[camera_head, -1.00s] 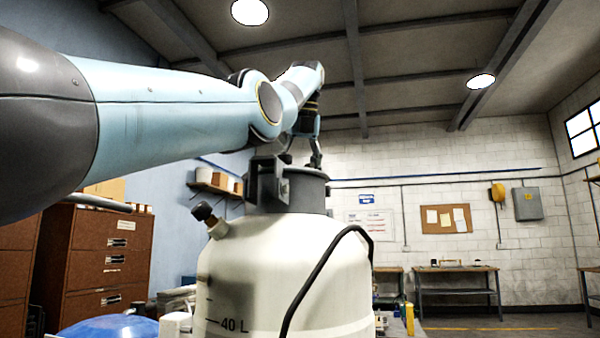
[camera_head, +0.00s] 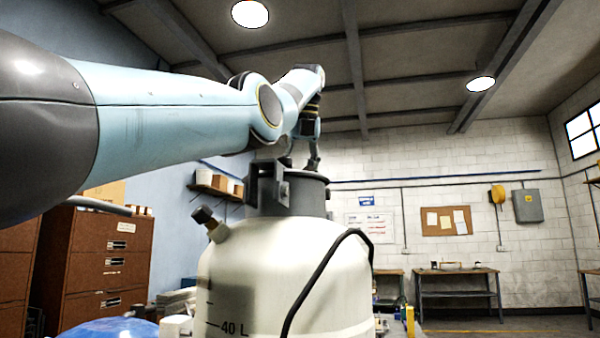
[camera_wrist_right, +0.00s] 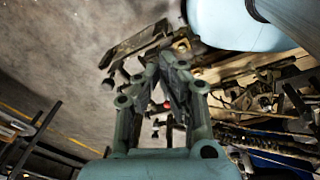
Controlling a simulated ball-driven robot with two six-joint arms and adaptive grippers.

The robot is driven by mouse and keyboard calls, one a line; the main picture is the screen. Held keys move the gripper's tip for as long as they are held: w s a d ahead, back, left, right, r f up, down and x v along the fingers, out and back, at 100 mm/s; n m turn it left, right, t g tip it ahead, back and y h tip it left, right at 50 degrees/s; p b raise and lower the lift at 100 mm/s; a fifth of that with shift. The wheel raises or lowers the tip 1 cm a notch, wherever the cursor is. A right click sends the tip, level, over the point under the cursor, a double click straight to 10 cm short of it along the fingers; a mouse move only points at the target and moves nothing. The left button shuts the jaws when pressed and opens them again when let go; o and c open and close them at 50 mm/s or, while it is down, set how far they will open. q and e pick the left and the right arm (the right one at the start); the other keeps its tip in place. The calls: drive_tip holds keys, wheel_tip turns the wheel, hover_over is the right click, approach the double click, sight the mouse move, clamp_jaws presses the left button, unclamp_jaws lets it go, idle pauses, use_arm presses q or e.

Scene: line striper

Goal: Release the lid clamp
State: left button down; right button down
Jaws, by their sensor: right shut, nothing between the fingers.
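A cream tank (camera_head: 285,265) marked 40 L stands in the middle of the head view, with a dark grey round lid or neck (camera_head: 308,195) on top. A dark grey bracket (camera_head: 268,187) sits at its left side; I cannot tell whether it is the lid clamp. My left gripper (camera_head: 313,164) is at the far side of the lid top, pointing down; its fingers are small and partly hidden, so contact and opening are unclear. My right gripper (camera_wrist_right: 172,62) shows only in its wrist view, its fingers together with nothing between them.
A black hose (camera_head: 318,275) runs down the tank's front, and a capped spout (camera_head: 205,215) sticks out at its left. Brown drawer cabinets (camera_head: 105,255) stand at left, a workbench (camera_head: 460,285) at the back right. Cluttered parts (camera_wrist_right: 255,100) lie behind my right gripper.

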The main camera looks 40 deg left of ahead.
idle(0.5)
idle(0.8)
use_arm(q)
drive_tip(key=c, duration=1)
unclamp_jaws()
